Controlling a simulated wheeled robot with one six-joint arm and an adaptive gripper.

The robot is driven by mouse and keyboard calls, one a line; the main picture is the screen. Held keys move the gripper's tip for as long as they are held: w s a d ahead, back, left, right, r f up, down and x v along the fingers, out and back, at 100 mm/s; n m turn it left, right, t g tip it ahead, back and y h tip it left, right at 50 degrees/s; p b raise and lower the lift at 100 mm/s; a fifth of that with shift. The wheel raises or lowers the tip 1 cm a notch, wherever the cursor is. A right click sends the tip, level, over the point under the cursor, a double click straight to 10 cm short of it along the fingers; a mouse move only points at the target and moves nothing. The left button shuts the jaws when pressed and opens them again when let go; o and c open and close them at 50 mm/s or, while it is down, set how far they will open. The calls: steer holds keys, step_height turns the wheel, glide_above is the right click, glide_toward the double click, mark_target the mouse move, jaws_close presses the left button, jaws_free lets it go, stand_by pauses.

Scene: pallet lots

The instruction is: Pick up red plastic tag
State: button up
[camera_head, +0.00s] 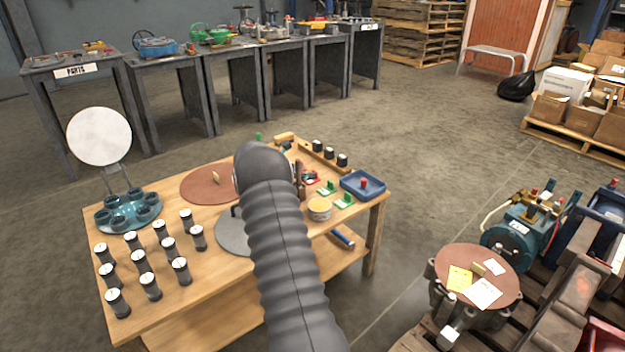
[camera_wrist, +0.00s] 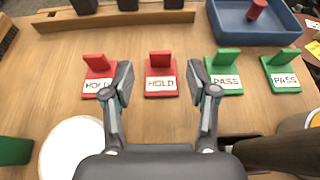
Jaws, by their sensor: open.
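Two red plastic tags marked HOLD stand on the wooden table in the wrist view, each a flat base with a raised upright tab. One red tag (camera_wrist: 161,84) lies ahead of my gripper (camera_wrist: 161,80), between its two fingertips in the picture. The other red tag (camera_wrist: 97,70) is just left of it, partly covered by the left finger. My gripper is open and empty. Whether the fingertips are down at tag height I cannot tell. In the head view the red tags (camera_head: 311,178) are small and partly hidden by my arm.
Green PASS tags (camera_wrist: 225,75) stand to the right, one close to the right finger. A blue tray (camera_wrist: 262,34) holding a red piece is at the back right. A wooden rail (camera_wrist: 115,22) runs along the back. A white-topped round container (camera_wrist: 72,145) is at lower left.

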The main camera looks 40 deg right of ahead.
mark_target(315, 171)
steer(key=shift+x, duration=2.75)
steer(key=c, duration=1.1)
